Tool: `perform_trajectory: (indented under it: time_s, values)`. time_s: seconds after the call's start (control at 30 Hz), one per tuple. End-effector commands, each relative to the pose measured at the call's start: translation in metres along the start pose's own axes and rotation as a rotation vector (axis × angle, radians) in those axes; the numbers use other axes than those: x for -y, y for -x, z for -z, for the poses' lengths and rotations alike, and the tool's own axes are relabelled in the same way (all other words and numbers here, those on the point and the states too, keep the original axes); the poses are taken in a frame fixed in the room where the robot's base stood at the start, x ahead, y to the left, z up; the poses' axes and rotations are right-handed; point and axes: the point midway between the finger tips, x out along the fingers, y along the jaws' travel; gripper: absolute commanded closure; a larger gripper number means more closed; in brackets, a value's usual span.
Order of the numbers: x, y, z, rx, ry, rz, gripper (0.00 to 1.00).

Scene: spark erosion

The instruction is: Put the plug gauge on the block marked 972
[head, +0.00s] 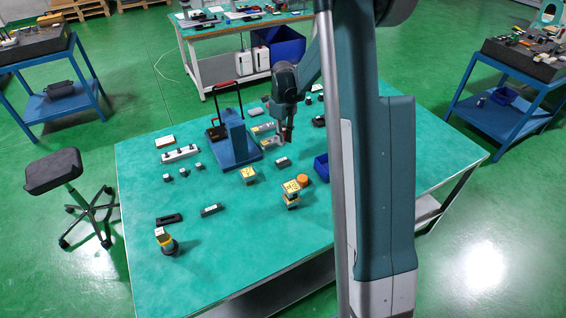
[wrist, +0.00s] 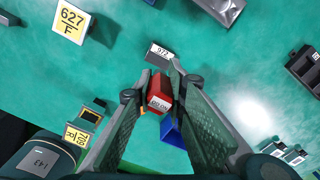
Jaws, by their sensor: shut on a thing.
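The plug gauge (wrist: 158,93) is red with a white label in the wrist view. It sits between the fingertips of my gripper (wrist: 160,98), which is shut on it. In the head view my gripper (head: 285,136) holds it above the teal table. The block marked 972 (wrist: 160,54) shows just beyond the fingertips in the wrist view, dark with a white label. It appears to be the small dark block (head: 283,162) below my gripper in the head view. The gauge looks apart from the block; its lower end is partly hidden by the fingers.
A block with a yellow 627 card (head: 248,175) and a stack with another yellow card (head: 291,188) stand nearby. An orange round piece (head: 303,179) and a blue bin (head: 321,167) are to the right. A blue stand (head: 232,140) rises left of my gripper.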

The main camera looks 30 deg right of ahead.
Motion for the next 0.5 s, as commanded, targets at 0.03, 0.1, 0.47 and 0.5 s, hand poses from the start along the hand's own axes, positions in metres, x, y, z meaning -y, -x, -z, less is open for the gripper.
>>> perform_trajectory:
  time_s: [0.03,0.1,0.47,0.5]
  values:
    - [-0.0001,-0.0029,0.0000,0.000,0.000,0.000,0.98]
    - [-0.0002,-0.0047,0.0001,0.000,0.000,0.000,0.98]
    - [-0.0002,-0.0059,0.0000,0.000,0.000,0.000,0.98]
    - [-0.0001,-0.0072,0.0000,0.000,0.000,0.000,0.98]
